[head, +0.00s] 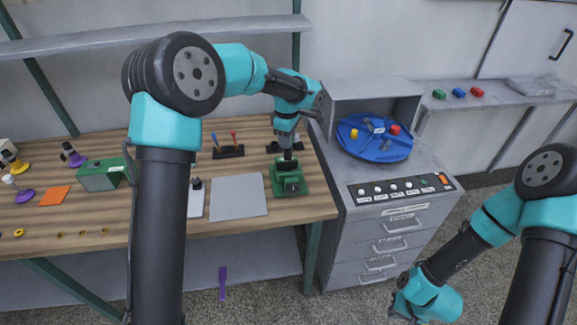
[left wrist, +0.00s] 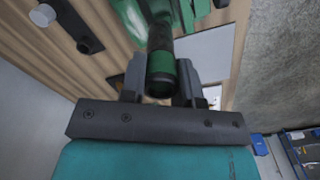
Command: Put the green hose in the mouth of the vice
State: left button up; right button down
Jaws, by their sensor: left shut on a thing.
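The green vice (head: 289,184) stands on the wooden bench near its right end. My left gripper (head: 287,152) is directly above the vice, pointing down. In the left wrist view my left gripper (left wrist: 160,82) is shut on the green hose (left wrist: 161,62), a dark tube with a green band seen end-on between the fingers. The hose's far end runs towards the green vice body at the top of that view. Whether it sits between the vice jaws is hidden. My right gripper (head: 398,308) hangs low at the bottom right, away from the bench; its fingers are too unclear to read.
A grey plate (head: 238,196) lies left of the vice. A black holder with blue and red tools (head: 228,151) stands behind it. A green box (head: 100,175) is further left. A grey drawer cabinet (head: 385,225) with a blue round tray (head: 374,138) stands close on the right.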

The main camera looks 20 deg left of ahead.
aim_at(288, 158)
pick_arm(q)
jog(key=shift+f, duration=1.65)
jog(key=shift+f, duration=0.1)
jog(key=shift+f, duration=2.4)
jog(key=shift+f, duration=0.15)
jog(key=o, duration=0.9)
notch_tip(288, 158, up, 12)
jog(key=shift+r, duration=0.15)
